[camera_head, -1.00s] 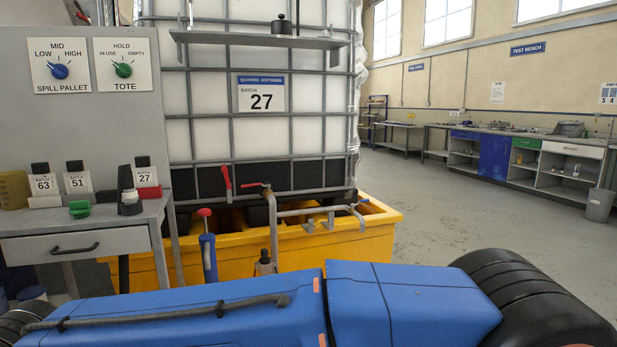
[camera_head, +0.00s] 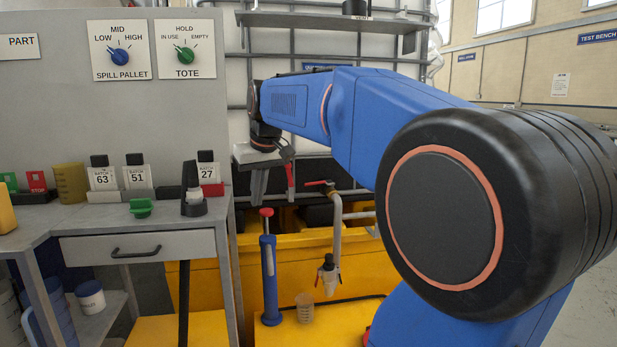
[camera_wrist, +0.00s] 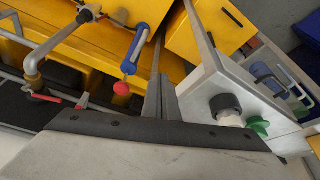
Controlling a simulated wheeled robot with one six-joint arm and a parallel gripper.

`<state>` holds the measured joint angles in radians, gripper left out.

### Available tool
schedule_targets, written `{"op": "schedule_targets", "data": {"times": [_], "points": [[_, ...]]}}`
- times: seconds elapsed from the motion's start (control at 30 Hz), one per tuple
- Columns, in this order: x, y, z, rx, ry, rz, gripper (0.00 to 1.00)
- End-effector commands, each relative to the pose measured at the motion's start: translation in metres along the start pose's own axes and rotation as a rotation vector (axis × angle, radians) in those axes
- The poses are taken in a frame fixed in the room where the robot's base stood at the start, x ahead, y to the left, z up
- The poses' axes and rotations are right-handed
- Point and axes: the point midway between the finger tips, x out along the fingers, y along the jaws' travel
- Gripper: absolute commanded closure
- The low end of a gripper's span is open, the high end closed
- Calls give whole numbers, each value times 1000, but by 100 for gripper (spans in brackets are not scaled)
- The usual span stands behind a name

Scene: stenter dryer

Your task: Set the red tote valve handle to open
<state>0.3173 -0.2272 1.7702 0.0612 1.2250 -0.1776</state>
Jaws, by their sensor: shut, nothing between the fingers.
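A red lever handle (camera_head: 290,174) stands roughly upright low on the front of the caged tote. A second red handle (camera_head: 317,183) lies about level on top of the bent grey pipe; in the wrist view that pipe handle (camera_wrist: 43,97) is at the left. Which one is the tote valve's is not labelled. My gripper (camera_head: 257,200) points down in front of the tote, a little left of the upright handle and apart from it in the picture. Its fingers (camera_wrist: 162,85) are together and empty in the wrist view.
A blue hand pump (camera_head: 268,270) with a red knob stands below my gripper. The yellow spill pallet (camera_head: 350,250) is under the tote. A grey bench (camera_head: 165,217) with bottles is at the left. My arm hides much of the tote.

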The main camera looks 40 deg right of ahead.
Motion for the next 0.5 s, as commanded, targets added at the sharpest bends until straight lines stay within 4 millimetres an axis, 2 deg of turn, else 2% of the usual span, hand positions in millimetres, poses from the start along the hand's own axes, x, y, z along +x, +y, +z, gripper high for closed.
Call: {"op": "schedule_targets", "data": {"times": [0.03,0.2,0.37,0.5], "points": [[-1,14,-20,12,-4,4,100],[-4,61,-80,39,-9,13,100],[-3,111,-128,62,-14,22,100],[2,160,-163,82,-18,28,100]]}}
